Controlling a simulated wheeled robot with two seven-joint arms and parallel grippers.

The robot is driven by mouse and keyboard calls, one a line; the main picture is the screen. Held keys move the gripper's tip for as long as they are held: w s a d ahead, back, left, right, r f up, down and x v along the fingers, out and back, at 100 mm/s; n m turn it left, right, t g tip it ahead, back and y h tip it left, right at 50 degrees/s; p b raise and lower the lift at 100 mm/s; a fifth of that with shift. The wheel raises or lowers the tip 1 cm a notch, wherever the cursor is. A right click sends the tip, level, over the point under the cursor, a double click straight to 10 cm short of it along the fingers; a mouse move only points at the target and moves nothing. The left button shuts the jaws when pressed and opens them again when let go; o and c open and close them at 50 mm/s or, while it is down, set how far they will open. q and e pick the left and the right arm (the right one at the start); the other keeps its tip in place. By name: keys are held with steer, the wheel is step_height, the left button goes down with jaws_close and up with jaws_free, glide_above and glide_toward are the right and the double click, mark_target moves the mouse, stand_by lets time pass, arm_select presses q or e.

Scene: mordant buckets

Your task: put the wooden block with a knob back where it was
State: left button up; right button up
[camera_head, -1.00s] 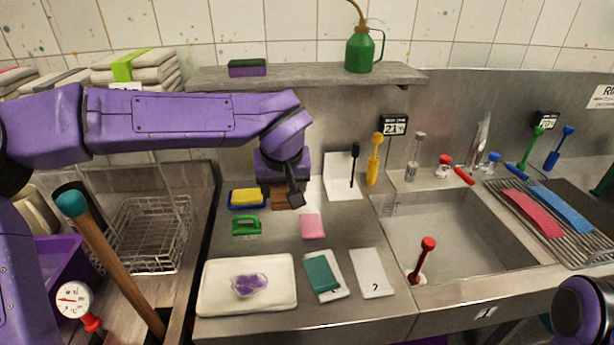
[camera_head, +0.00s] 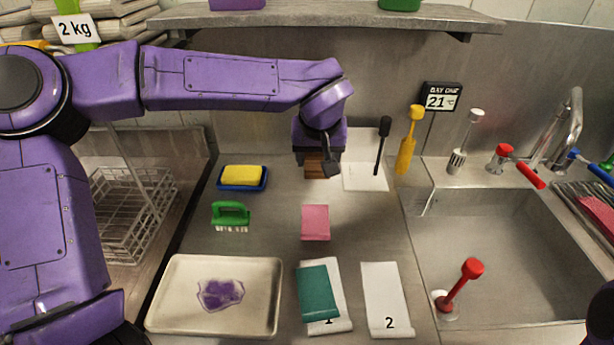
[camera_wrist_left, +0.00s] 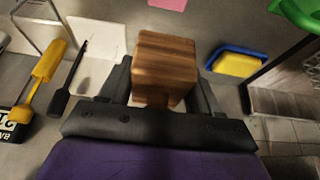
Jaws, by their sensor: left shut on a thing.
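The wooden block (camera_head: 318,166) is brown with striped grain. In the left wrist view the block (camera_wrist_left: 166,62) sits between the two dark fingers of my left gripper (camera_wrist_left: 157,97), which is shut on it; its knob is mostly hidden low between the fingers. In the head view my left gripper (camera_head: 322,160) is at the back of the steel counter, left of a white sheet (camera_head: 364,178) and right of a yellow sponge on a blue tray (camera_head: 241,179). I cannot tell whether the block touches the counter. My right gripper is not in view.
A green brush (camera_head: 231,216), a pink cloth (camera_head: 315,222) and a cream tray (camera_head: 160,305) lie nearer. Bare counter shows between them.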

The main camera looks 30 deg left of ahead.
arm_select(q)
steer(key=w+a+f, duration=0.2)
steer(key=w, duration=0.1)
steer(key=w+a+f+p, duration=0.1)
steer(key=w+a+f, duration=0.2)
steer(key=w+a+f+p, duration=0.1)
steer(key=w+a+f, duration=0.1)
steer(key=w+f, duration=0.1)
steer(key=shift+a, duration=0.35)
steer(key=shift+w+a+f, duration=0.1)
steer(key=shift+w+f, duration=0.1)
steer(key=shift+f, duration=0.05)
steer(key=x, duration=0.4)
steer(key=shift+s+f+p, duration=0.2)
steer(key=shift+s+p, duration=0.1)
steer(key=shift+s, duration=0.05)
steer(key=shift+s, duration=0.1)
steer(key=o, duration=1.2)
steer(key=shift+f, duration=0.1)
steer(key=shift+c, duration=0.2)
